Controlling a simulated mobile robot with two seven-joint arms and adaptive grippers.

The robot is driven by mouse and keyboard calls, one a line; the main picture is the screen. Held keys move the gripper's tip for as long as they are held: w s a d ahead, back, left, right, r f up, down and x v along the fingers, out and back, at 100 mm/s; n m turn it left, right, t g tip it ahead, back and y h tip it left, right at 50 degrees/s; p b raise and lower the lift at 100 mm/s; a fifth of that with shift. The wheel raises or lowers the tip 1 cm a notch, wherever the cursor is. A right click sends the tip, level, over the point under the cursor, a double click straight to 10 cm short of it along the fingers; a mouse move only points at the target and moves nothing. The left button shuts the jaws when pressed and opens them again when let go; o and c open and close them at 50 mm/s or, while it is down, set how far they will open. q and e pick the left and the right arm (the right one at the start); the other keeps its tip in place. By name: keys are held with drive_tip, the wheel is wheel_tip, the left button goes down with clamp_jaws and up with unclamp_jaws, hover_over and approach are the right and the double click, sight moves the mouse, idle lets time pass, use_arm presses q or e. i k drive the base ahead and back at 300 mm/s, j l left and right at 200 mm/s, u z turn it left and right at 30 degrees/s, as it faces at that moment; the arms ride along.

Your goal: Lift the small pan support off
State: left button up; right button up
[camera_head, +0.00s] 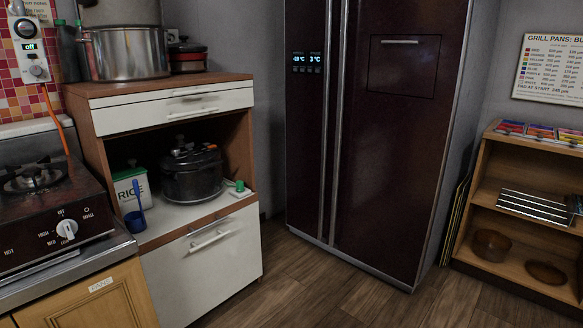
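A dark gas stove (60,215) stands at the left edge, partly cut off by the frame. A black pan support (36,172) sits over the burner on its top. I cannot tell whether a separate small support rests on it. A control knob (67,229) shows on the stove's front. Neither of my grippers is in view.
A cabinet (165,90) right of the stove bears a large steel pot (128,52); a black pressure cooker (192,174) and rice box (130,188) stand inside. An orange hose (55,118) hangs behind the stove. A dark fridge (390,150) and shelf (490,165) stand right. The floor (310,285) is clear.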

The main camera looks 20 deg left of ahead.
sight(63, 166)
drive_tip(key=i+l+u, duration=0.1)
drive_tip(key=i+u, duration=0.3)
drive_tip(key=i+l+u, duration=0.2)
drive_tip(key=i+u, duration=0.25)
drive_tip(key=i+l+u, duration=0.25)
drive_tip(key=u, duration=0.15)
drive_tip(key=i+l+u, duration=0.25)
drive_tip(key=l+u, duration=0.15)
drive_tip(key=i+l+u, duration=0.15)
drive_tip(key=l+u, duration=0.3)
drive_tip(key=l, duration=0.1)
